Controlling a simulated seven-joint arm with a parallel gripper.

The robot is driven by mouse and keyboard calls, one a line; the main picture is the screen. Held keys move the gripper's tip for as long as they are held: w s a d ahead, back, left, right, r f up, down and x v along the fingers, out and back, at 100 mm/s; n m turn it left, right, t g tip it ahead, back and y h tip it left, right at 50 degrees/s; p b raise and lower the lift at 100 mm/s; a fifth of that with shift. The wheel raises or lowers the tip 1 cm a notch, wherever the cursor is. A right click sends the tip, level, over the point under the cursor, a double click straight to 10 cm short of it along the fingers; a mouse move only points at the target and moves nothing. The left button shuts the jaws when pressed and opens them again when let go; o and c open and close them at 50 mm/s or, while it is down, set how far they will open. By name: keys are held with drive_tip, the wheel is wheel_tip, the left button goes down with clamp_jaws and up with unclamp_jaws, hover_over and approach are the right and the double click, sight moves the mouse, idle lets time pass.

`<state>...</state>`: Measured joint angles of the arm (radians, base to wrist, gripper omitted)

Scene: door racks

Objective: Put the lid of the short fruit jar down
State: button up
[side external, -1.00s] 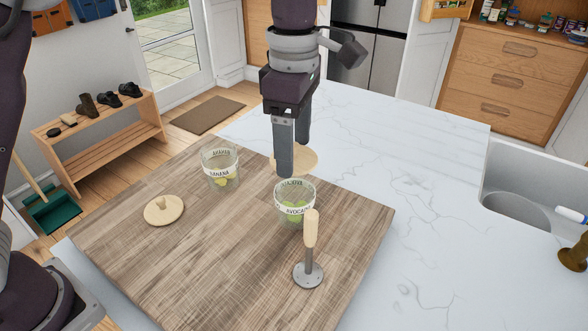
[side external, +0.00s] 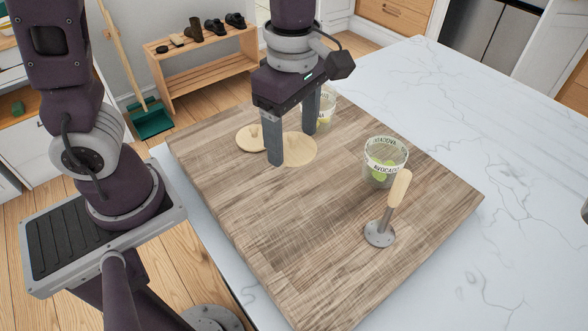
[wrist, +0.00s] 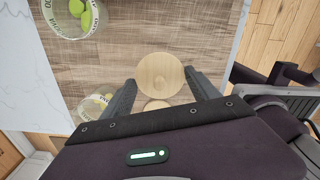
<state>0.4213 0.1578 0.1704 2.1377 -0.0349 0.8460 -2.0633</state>
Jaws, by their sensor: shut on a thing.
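My gripper (side external: 296,148) is shut on a round pale wooden lid (side external: 298,150), which sits between its fingers low over the wooden board (side external: 300,220). I cannot tell whether it touches the board. In the wrist view the lid (wrist: 160,75) is between the fingertips. A second wooden lid (side external: 247,140) with a knob lies on the board just left of it. An open clear jar labelled avocado (side external: 386,160), with green fruit in it, stands to the right. Another clear jar (side external: 327,108), labelled banana in the earlier view, is partly hidden behind the gripper.
A tool with a wooden handle (side external: 399,188) and a grey round foot stands on the board below the avocado jar. White marble counter (side external: 480,130) surrounds the board's far and right sides.

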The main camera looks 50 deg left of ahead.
sight(294, 178)
wheel_tip(294, 178, down, 7)
drive_tip(key=shift+r, duration=0.1)
drive_tip(key=o, duration=1.3)
